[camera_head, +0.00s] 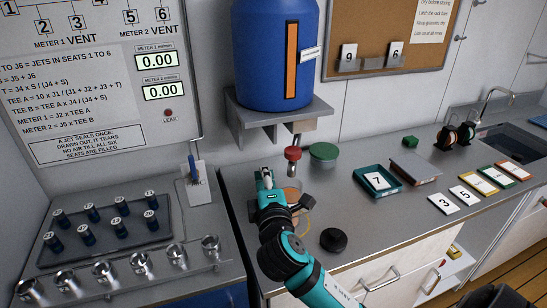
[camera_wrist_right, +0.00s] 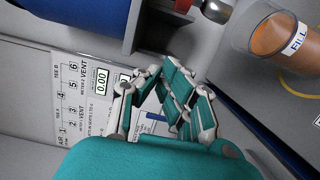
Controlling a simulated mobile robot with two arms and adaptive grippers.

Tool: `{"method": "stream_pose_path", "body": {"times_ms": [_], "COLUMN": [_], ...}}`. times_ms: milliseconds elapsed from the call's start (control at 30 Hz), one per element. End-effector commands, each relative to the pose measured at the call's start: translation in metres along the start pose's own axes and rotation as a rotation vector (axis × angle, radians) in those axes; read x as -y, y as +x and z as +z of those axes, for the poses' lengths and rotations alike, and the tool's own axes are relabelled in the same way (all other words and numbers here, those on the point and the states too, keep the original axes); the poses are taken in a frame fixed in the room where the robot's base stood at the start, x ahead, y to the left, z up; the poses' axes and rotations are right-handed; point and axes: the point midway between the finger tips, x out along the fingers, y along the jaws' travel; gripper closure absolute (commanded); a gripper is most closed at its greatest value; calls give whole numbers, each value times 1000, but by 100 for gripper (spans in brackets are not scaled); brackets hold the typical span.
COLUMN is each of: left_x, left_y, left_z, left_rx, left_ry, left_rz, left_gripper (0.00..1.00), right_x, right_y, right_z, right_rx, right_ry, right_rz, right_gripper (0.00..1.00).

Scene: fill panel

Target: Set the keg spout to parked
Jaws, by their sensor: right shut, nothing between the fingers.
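The blue keg (camera_head: 275,55) stands on a grey wall shelf (camera_head: 290,118) with an orange level strip on its front. Its spout (camera_head: 293,154), red with a metal stem, hangs below the shelf; a red part (camera_wrist_right: 183,4) and a metal part (camera_wrist_right: 215,8) show at the top of the right wrist view. My right gripper (camera_head: 266,178) is shut and empty, just left of and below the spout, apart from it. It also shows in the wrist view (camera_wrist_right: 153,78). The spout's exact setting cannot be told. My left gripper is not in view.
A clear cup (camera_wrist_right: 270,35) with orange liquid and a FILL label stands below the spout, partly behind my gripper. A green lid (camera_head: 323,151), a black puck (camera_head: 333,239) and a teal tray (camera_head: 377,181) are on the counter. A jet rack (camera_head: 105,235) stands left.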

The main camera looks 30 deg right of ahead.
Motion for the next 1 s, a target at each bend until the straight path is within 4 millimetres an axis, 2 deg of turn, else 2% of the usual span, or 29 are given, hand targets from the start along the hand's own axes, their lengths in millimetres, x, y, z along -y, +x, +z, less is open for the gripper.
{"method": "stream_pose_path", "body": {"times_ms": [167, 567, 700, 800, 1000], "left_x": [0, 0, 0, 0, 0], "left_y": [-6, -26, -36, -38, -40], "left_z": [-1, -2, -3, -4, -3], "left_rx": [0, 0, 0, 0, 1], "left_ry": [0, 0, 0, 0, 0], "left_rz": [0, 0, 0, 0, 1], "left_gripper": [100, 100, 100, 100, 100], "right_x": [-2, -3, -2, 0, 1], "right_y": [18, 102, 91, 88, 85], "right_z": [0, 1, 23, 32, 38], "right_rx": [2, 3, 1, 0, 0], "right_ry": [0, 1, -2, 0, 2], "right_rz": [-1, -1, -4, -3, -2], "right_gripper": [100, 100, 100, 100, 100]}}
